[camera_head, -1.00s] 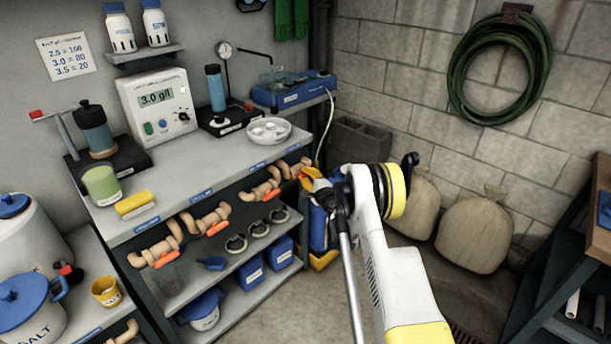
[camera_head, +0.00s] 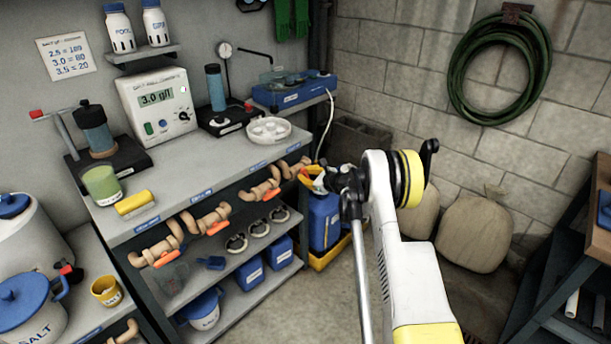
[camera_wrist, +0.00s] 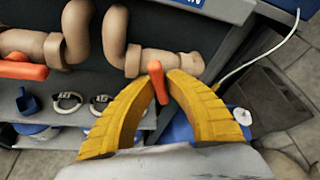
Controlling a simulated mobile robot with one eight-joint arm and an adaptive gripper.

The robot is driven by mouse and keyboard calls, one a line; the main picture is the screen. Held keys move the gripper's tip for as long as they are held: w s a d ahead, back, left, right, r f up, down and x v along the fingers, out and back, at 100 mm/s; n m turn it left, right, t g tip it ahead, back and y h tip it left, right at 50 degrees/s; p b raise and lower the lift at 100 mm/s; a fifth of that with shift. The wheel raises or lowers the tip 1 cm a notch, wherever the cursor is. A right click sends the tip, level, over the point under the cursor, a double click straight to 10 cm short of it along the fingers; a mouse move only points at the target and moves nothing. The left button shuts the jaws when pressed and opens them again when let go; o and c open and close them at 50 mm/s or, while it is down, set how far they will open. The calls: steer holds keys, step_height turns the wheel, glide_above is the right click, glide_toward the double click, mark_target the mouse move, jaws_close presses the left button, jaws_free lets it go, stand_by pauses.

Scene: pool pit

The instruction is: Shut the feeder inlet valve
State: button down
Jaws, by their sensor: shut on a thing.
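Beige pipes with orange-handled valves run along the front of the bench, under its top. I cannot read which label marks the feeder inlet valve. In the wrist view my gripper (camera_wrist: 163,78) has its yellow fingers brought together on the orange handle (camera_wrist: 158,88) of the rightmost valve (camera_wrist: 170,62). The handle points outward from the pipe, toward the camera. The neighbouring valve's orange handle (camera_wrist: 22,70) lies along its pipe at the left. In the head view my gripper (camera_head: 309,178) is at the bench's right end, with its fingertips partly hidden.
Blue containers (camera_head: 323,222) stand in a yellow tray (camera_head: 335,254) below my arm. A white cable (camera_head: 327,125) hangs at the bench end. Sacks (camera_head: 473,235) lean by the block wall.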

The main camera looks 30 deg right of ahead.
steer(key=m+g+y, duration=0.1)
steer(key=m+y, duration=0.1)
steer(key=m, duration=0.1)
stand_by(0.4)
stand_by(0.5)
steer(key=c, duration=1.4)
jaws_free()
